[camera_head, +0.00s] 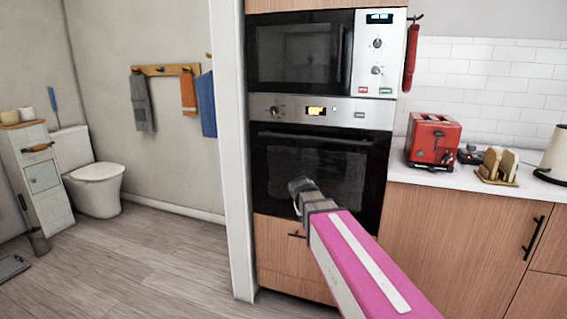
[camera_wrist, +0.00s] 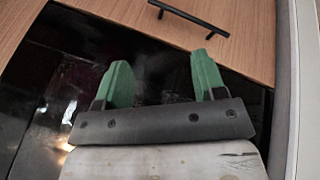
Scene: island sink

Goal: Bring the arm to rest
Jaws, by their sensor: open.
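My pink arm (camera_head: 360,265) reaches up from the lower right of the head view. My gripper (camera_head: 300,190) is at its far end, in front of the black oven door (camera_head: 300,165). In the wrist view the two green fingers of my gripper (camera_wrist: 160,60) stand well apart with nothing held between them. Behind them are a dark glossy surface (camera_wrist: 40,75) and a wood-coloured panel (camera_wrist: 245,40) with a black bar handle (camera_wrist: 188,18). I cannot tell the exact gap between the fingertips and these surfaces.
A microwave (camera_head: 300,52) sits above the oven. To the right, a counter holds a red toaster (camera_head: 432,138) and a toast rack (camera_head: 497,167) with bread. A white wall edge (camera_head: 232,150) stands left of the oven. Open floor (camera_head: 150,260) lies at left, before a toilet (camera_head: 97,180).

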